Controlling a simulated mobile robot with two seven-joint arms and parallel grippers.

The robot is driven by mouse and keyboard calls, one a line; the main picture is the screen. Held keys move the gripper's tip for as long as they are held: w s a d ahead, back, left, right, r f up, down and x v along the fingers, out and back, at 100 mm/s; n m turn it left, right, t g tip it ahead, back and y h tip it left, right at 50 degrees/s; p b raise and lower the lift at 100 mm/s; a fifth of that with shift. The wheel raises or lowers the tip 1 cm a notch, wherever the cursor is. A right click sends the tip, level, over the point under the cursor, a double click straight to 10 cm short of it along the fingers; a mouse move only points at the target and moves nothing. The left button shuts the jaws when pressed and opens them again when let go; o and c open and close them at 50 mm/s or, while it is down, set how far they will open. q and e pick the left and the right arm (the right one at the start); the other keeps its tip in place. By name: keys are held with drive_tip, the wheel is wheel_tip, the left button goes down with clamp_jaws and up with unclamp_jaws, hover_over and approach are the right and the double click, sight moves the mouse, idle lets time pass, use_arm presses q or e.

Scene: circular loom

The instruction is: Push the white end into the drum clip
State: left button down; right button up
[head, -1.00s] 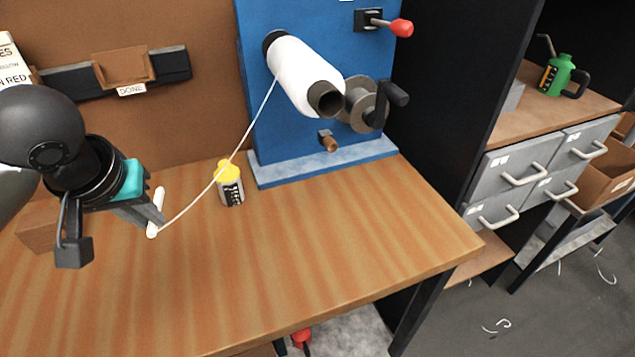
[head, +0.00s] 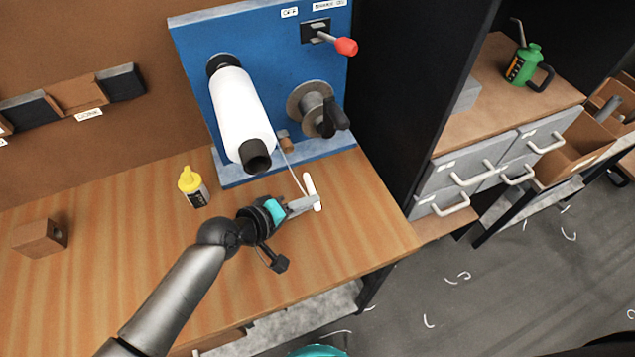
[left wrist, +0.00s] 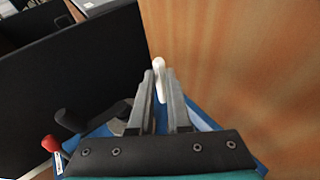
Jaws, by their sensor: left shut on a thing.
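My left gripper (head: 308,204) is shut on the white end (head: 310,183), a short white rod, and holds it over the right part of the table. In the left wrist view the white end (left wrist: 158,66) sticks out past the fingertips. A thin white strand (head: 290,166) runs from it up toward the white roll (head: 243,112) on the blue panel (head: 283,62). The grey drum (head: 309,101) with a black crank (head: 338,115) is on the panel, above and apart from the white end. I cannot make out the drum clip. My right gripper is not in view.
A yellow-capped bottle (head: 192,187) and a wooden block (head: 40,237) stand on the table (head: 120,260). A red-knobbed lever (head: 345,46) juts from the panel. A small brown peg (head: 286,143) sits below the drum. The table's right front is clear.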

use_arm(q)
drive_tip(key=shift+s+f+n+t+p, duration=0.15)
drive_tip(key=shift+f+n+t+p, duration=0.15)
drive_tip(key=shift+f+n+t, duration=0.2)
drive_tip(key=shift+a+f, duration=0.1)
drive_tip(key=shift+w+a+b, duration=0.25)
drive_tip(key=shift+w+b, duration=0.15)
drive_tip(key=shift+w, duration=0.5)
drive_tip(key=shift+w+a+b, duration=0.25)
drive_tip(key=shift+w+b, duration=0.1)
drive_tip(key=shift+w, duration=0.35)
drive_tip(key=shift+w+a+b, duration=0.2)
drive_tip(key=shift+w+b, duration=0.15)
drive_tip(key=shift+w, duration=0.4)
drive_tip(key=shift+w+a+b, duration=0.25)
drive_tip(key=shift+w+b, duration=0.1)
drive_tip(key=shift+w, duration=0.55)
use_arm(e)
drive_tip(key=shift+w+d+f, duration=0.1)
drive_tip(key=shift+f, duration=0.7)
use_arm(q)
drive_tip(key=shift+s, duration=0.1)
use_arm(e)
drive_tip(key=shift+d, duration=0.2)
use_arm(q)
drive_tip(key=shift+w+a, duration=0.15)
drive_tip(key=shift+w, duration=0.05)
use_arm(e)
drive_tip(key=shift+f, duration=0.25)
